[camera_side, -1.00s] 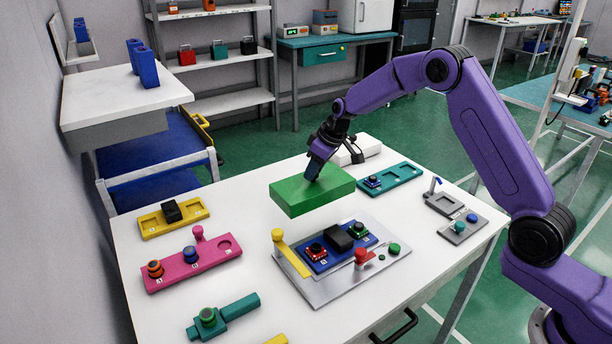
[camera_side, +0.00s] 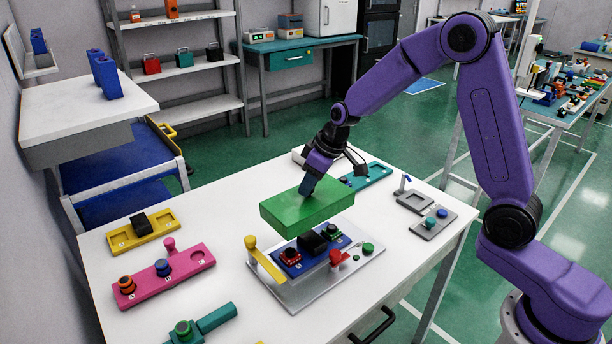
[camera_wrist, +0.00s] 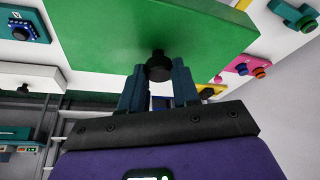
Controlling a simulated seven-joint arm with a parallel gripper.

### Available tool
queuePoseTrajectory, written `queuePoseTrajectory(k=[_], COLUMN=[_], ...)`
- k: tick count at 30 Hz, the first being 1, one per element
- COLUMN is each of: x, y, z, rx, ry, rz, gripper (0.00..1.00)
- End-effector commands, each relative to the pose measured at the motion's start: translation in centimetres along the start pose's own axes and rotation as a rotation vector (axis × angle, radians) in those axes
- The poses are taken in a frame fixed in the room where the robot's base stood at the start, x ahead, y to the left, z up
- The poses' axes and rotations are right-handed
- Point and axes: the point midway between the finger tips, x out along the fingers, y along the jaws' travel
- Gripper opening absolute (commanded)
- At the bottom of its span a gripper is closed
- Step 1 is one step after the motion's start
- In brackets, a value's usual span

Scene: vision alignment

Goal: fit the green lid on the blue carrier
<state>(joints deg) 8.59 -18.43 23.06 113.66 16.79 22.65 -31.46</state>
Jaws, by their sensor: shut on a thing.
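The green lid (camera_side: 318,213) is a flat box-like block held above the table, slightly behind and over the blue carrier. My gripper (camera_side: 306,188) is shut on the lid's dark knob, which the wrist view shows between the two fingers (camera_wrist: 159,70). The lid's green face (camera_wrist: 135,30) fills much of that view. The blue carrier (camera_side: 316,258) sits on a grey plate (camera_side: 305,292). It bears a red part (camera_side: 290,257), a black block (camera_side: 312,243) and a green part (camera_side: 333,232). The lid appears clear of them; the exact gap cannot be told.
A yellow lever (camera_side: 266,262) and a red knob (camera_side: 338,258) stand on the grey plate beside the carrier. Pink (camera_side: 190,263), yellow (camera_side: 160,228) and teal (camera_side: 377,175) trays lie around it. A grey tray (camera_side: 433,224) is at the right.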

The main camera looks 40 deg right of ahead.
Motion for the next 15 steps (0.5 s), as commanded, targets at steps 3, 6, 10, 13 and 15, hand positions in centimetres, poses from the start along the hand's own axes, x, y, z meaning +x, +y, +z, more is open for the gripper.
queuePoseTrajectory(k=[3, 6, 10, 13, 15], x=[-0.3, -0.5, -0.6, -0.6, -0.6], y=[-0.9, -1.4, -1.7, -1.8, -1.7], z=[0.8, 1.4, 1.7, 1.7, 1.7], rx=[-0.003, -0.002, -0.001, -0.002, -0.002], ry=[0.002, 0.002, 0.004, 0.004, 0.004], rz=[0.0, -0.001, -0.001, -0.001, -0.001], gripper=[0.0, 0.0, 0.0, 0.0, 0.0])
